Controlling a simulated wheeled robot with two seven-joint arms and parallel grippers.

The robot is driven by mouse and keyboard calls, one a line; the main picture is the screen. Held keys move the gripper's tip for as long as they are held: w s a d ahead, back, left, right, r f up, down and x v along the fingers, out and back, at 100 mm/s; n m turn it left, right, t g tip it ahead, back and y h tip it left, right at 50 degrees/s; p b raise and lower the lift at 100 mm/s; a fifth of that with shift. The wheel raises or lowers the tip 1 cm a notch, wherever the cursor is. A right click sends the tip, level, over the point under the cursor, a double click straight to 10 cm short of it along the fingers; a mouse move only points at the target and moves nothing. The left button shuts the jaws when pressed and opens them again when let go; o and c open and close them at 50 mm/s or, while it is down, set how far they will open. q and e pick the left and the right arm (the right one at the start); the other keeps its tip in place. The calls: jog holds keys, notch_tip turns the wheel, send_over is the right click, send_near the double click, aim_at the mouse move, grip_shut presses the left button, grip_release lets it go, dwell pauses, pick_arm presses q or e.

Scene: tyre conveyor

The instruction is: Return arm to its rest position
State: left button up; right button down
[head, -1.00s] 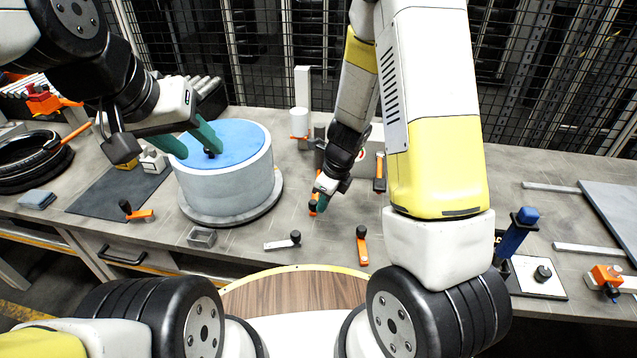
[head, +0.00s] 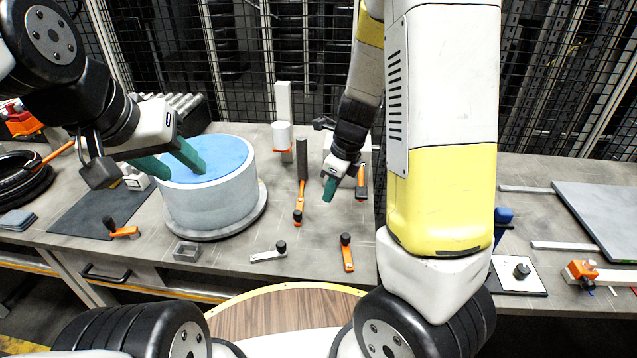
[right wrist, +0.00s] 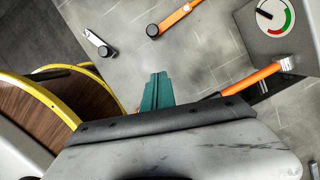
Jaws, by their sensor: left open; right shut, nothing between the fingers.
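My left gripper (head: 174,164) is open, with green fingers over the blue top of a round grey drum (head: 215,200) on the left of the bench. Nothing shows between its fingers. My right gripper (head: 330,188) is shut and empty above the middle of the bench, its green fingertips pointing down. It also shows in the right wrist view (right wrist: 157,90). An orange-handled tool (head: 298,205) lies just left of it, and an orange-handled brush (head: 360,185) is just right of it. My right upper arm hides part of the bench.
On the bench (head: 330,240) lie a lever with a black knob (head: 268,253), an orange-handled lever (head: 346,253) and a small open metal box (head: 187,251). A round wooden-topped table (head: 280,312) is in front. A wire-mesh fence (head: 290,60) stands behind. A grey plate (head: 600,215) lies at the right.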

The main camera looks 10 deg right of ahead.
jog(key=shift+r, duration=0.1)
jog(key=s+r+n+t, duration=0.2)
jog(key=s+r+n, duration=0.6)
jog(key=r+n, duration=0.2)
jog(key=s+d+r+n+t, duration=0.1)
jog(key=s+r+n+t, duration=0.1)
jog(key=s+r+n, duration=0.6)
jog(key=shift+s+d+r+n+t, duration=0.25)
jog(key=shift+r+n, duration=1.55)
jog(key=shift+n, duration=1.9)
jog(key=shift+w+a, duration=0.1)
jog(key=shift+a, duration=0.05)
